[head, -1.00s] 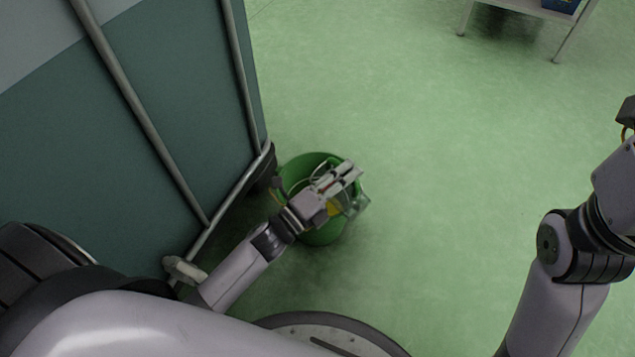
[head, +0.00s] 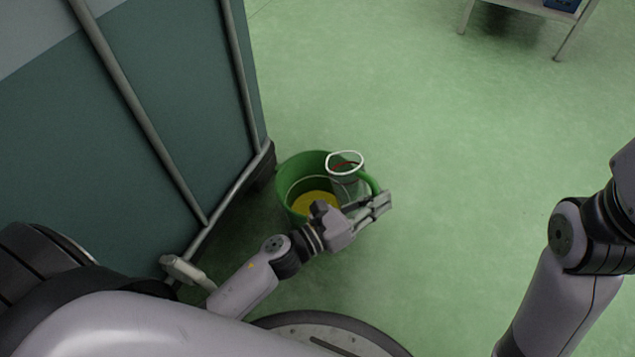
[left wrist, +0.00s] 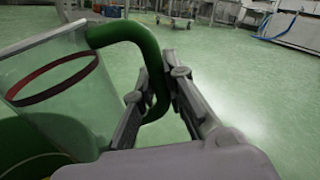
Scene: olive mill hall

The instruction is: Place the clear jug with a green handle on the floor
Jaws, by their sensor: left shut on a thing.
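The clear jug (head: 345,168) has a white rim, a red band and a green handle. My left gripper (head: 381,202) is shut on the green handle, which shows between the fingers in the left wrist view (left wrist: 151,70). The jug's clear wall with the red band (left wrist: 60,78) is to the left there. In the head view the jug is roughly upright and overlaps the right side of a green bucket; its lower part is partly hidden, and I cannot tell its exact height. The green floor (head: 450,150) is around it. My right gripper is out of view.
The green bucket (head: 285,178), with something yellow inside, stands on the floor by a teal panel with metal rails (head: 150,130). A white table (head: 520,8) is at the top right. The floor between is clear.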

